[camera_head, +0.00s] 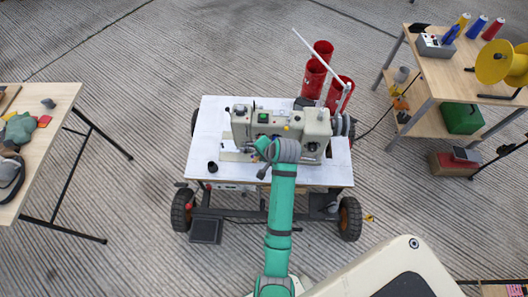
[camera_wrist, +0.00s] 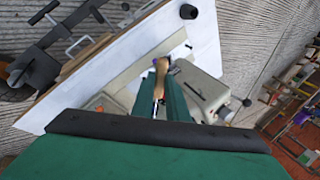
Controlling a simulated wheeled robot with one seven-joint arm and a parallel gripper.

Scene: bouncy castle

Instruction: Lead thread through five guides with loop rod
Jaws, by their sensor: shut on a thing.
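The cream sewing machine (camera_head: 315,126) stands on a white-topped wheeled table (camera_head: 208,125) in the head view. Part of its body (camera_wrist: 205,92) also shows in the wrist view. My gripper (camera_wrist: 161,90) is shut on a tan, wooden-looking handle (camera_wrist: 161,68), which I take to be the loop rod. In the head view my gripper (camera_head: 264,158) is at the front of the machine, low near its left part. The rod's far end, the thread and the guides are too small or hidden to make out.
A small dark cup (camera_head: 212,167) stands at the table's left front. Red thread cones (camera_head: 314,78) stand behind the machine beside a slanted white rod (camera_head: 318,56). A side table (camera_head: 440,72) with spools is at right, another (camera_head: 50,100) at left. The floor between is clear.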

